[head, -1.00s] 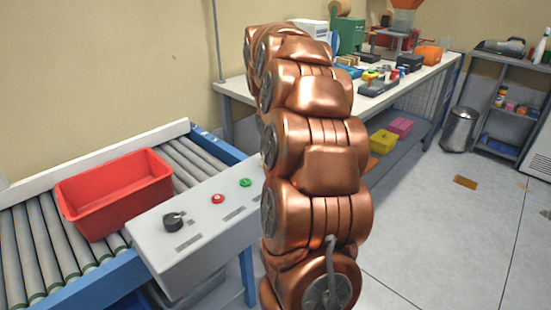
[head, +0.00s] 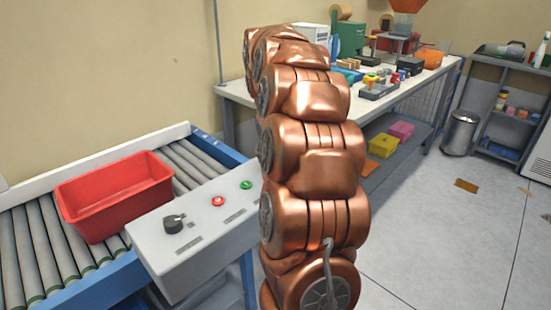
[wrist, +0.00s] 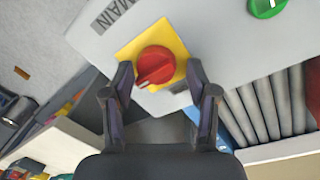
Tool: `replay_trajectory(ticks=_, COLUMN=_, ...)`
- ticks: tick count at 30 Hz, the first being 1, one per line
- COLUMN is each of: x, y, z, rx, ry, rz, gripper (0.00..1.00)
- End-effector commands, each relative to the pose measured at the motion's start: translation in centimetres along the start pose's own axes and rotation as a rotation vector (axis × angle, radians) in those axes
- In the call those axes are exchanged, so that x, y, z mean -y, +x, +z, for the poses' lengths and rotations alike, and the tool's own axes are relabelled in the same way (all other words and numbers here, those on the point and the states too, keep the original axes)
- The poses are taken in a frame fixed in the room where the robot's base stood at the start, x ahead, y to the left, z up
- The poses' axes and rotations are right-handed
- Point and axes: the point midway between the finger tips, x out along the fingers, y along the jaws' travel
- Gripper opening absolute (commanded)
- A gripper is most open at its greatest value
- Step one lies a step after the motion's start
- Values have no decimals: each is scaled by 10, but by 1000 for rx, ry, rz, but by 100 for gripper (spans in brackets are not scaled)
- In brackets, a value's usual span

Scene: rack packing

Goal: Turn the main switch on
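The main switch (wrist: 155,66) is a red rotary knob on a yellow square plate (wrist: 128,49), beside a "MAIN" label (wrist: 112,15) on a light grey panel. It shows in the wrist view; in the head view I do not see it. My gripper (wrist: 160,73) is open, with its dark fingertips apart on either side of the knob's lower part. Nothing is held. I cannot tell whether a fingertip touches the knob. The knob's pointer ridge slants toward the lower left in the wrist view. My gripper is hidden in the head view.
The grey control box (head: 205,250) also carries a black knob (head: 173,224), a red button (head: 218,201) and a green button (head: 246,185). A red bin (head: 115,190) sits on the roller conveyor (head: 40,250) behind it. A cluttered workbench (head: 240,92) stands along the wall.

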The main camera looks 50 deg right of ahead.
Motion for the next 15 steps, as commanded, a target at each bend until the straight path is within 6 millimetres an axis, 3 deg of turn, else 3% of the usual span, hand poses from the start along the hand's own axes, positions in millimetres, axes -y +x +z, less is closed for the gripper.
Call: replay_trajectory(ticks=15, x=-2, y=-4, z=0, rx=-1, ry=3, rz=3, gripper=67)
